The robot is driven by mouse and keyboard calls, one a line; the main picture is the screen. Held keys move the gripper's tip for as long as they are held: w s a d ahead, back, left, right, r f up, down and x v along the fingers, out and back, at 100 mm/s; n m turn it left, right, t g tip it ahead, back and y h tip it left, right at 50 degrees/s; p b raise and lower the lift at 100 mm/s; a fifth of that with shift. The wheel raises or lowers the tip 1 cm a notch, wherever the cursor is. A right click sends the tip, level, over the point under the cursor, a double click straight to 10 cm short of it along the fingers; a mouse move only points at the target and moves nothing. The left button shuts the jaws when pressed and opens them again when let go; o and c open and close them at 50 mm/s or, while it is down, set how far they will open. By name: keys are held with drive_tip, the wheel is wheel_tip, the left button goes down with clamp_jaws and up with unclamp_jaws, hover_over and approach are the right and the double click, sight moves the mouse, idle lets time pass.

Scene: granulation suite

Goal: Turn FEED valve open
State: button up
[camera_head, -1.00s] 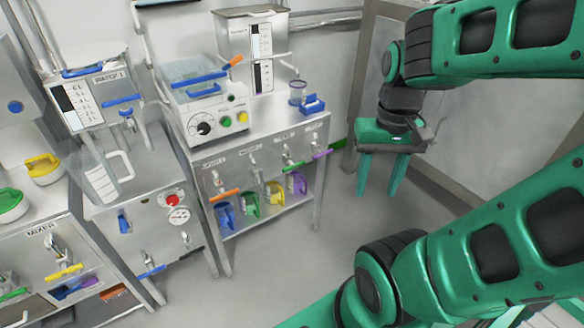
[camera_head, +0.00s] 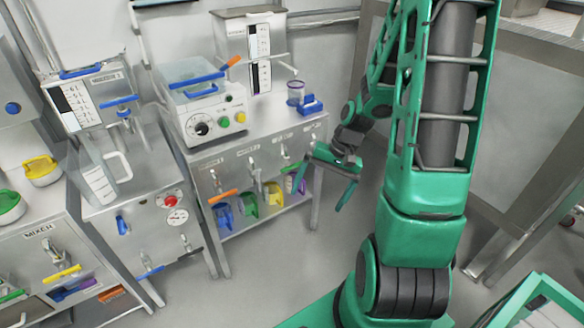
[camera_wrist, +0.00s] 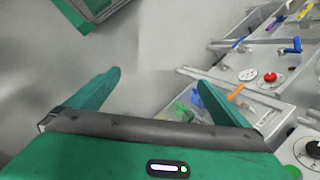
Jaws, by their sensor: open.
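I cannot read any label as FEED. The right bench front carries a row of tap valves; the orange lever (camera_head: 222,196) sits at its left, and a similar orange lever shows in the wrist view (camera_wrist: 236,91). The middle cabinet has a blue upright handle (camera_head: 123,223) and a blue lever (camera_head: 150,272) low on its front. My gripper (camera_head: 319,198) is open and empty, in front of the right end of the right bench, partly covering the valves there. In the wrist view my gripper (camera_wrist: 158,82) has nothing between its fingers, only grey floor.
Blue (camera_head: 223,217), green (camera_head: 248,203) and yellow (camera_head: 273,194) jugs stand on the shelf below the right bench's taps. The floor before the benches is clear. A grey-framed enclosure (camera_head: 520,170) stands right.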

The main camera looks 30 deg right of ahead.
drive_tip(key=w+a+f+m+t+y, duration=0.3)
drive_tip(key=w+f+m+y, duration=0.1)
drive_tip(key=w+f, duration=0.35)
drive_tip(key=m+t+h, duration=0.7)
drive_tip(key=m+t, duration=0.7)
drive_tip(key=m, duration=0.9)
approach(294, 167)
drive_tip(key=w, duration=0.7)
drive_tip(key=w+a, duration=0.1)
drive_tip(key=w, duration=0.2)
drive_tip(key=shift+w, duration=0.4)
drive_tip(key=shift+c, duration=0.3)
drive_tip(key=c, duration=0.9)
drive_tip(key=shift+o, duration=0.2)
drive_tip(key=shift+d, duration=0.2)
drive_tip(key=shift+a, duration=0.1)
